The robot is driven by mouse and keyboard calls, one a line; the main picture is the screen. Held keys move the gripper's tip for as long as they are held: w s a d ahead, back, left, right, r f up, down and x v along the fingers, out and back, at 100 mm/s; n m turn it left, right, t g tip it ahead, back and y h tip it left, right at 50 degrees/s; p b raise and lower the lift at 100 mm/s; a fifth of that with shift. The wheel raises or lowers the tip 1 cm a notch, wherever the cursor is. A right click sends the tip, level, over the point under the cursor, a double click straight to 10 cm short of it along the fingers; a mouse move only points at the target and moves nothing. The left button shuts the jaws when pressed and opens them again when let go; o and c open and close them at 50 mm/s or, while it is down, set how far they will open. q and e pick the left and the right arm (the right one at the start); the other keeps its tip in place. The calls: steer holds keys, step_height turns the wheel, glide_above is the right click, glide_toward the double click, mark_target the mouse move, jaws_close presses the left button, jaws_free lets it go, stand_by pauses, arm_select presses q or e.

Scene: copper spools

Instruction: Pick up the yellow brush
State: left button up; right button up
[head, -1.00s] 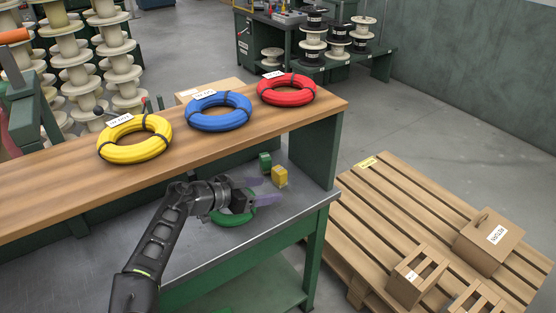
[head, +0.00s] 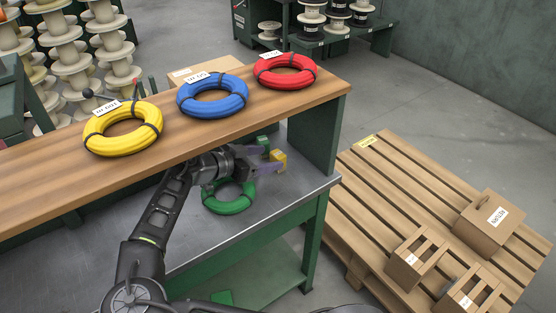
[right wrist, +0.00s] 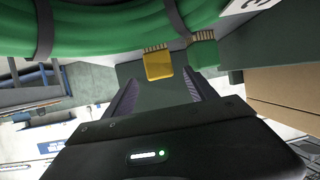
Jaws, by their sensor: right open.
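The yellow brush (head: 278,156) is a small yellow block on the grey lower shelf of the bench. In the right wrist view the yellow brush (right wrist: 158,66) shows pale bristles and appears in line with the gap between my fingers, around their tips. My right gripper (head: 270,159) is open, with purplish fingers, at the brush in the head view. The open right gripper (right wrist: 160,90) also shows in the wrist view; I see no contact with the brush. My left gripper is not in view.
A green brush (head: 263,142) lies close beside the yellow one. A green coil (head: 229,205) lies just below my right gripper in the picture. The wooden bench top (head: 60,175) holds yellow, blue and red coils. A pallet (head: 400,190) with boxes stands at the right.

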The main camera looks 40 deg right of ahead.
mark_target(273, 157)
steer(key=shift+d, duration=0.2)
steer(key=p+x, duration=0.1)
steer(key=x, duration=0.3)
steer(key=shift+w+d+f+p, duration=0.1)
steer(key=shift+d+f+p, duration=0.1)
steer(key=shift+d+p, duration=0.15)
steer(key=shift+a, duration=0.1)
jaws_close()
stand_by(0.7)
